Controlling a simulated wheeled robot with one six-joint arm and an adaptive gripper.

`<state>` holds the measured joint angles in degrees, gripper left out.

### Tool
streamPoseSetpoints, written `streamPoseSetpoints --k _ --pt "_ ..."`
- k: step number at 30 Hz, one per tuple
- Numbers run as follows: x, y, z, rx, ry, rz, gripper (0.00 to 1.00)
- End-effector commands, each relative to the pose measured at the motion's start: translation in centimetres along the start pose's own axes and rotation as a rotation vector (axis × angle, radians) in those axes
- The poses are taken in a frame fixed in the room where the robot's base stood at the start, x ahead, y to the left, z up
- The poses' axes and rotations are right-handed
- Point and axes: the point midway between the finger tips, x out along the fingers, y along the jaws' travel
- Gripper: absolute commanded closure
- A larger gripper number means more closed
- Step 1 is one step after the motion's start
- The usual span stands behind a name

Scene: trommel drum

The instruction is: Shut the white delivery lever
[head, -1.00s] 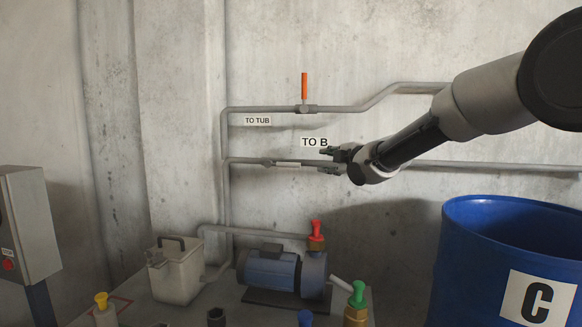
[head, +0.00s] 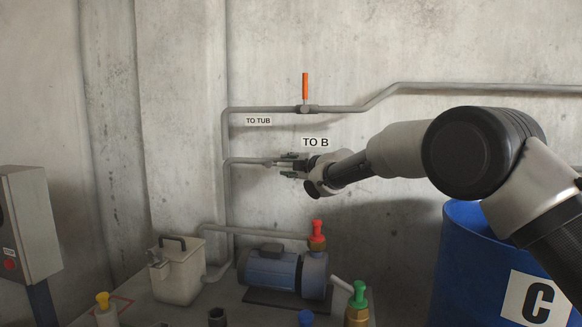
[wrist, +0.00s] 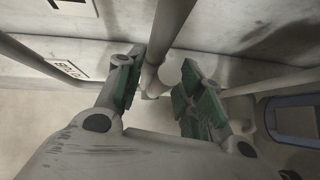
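The white delivery lever (head: 286,166) lies flat along the lower wall pipe under the TO B label (head: 315,142), mostly hidden by my gripper in the head view. My gripper (head: 288,165) points left along that pipe, one finger above it and one below. In the wrist view my gripper (wrist: 158,95) is open, its green-padded fingers apart with a pale pipe or lever between them. I cannot tell which of the two that is, or whether a finger touches it.
The upper pipe carries an upright orange lever (head: 305,87) beside the TO TUB label (head: 258,121). Below are a blue pump (head: 270,270), a red valve (head: 317,232) and a green valve (head: 358,294). A blue drum (head: 465,270) stands at right.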

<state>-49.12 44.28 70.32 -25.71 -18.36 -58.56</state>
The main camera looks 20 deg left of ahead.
Motion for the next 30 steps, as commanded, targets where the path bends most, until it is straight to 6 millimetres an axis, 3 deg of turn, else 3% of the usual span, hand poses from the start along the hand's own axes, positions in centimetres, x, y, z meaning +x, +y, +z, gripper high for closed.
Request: streamPoseSetpoints --k 2,9,20,30 --pt "0.0 0.0 0.0 0.000 0.000 0.000 0.63" --pt "0.0 0.0 0.0 0.000 -0.001 -0.001 1.00" --pt "0.0 -0.3 0.1 0.014 0.002 0.010 1.00" --pt "0.3 -1.8 0.2 0.140 0.037 0.134 1.00"
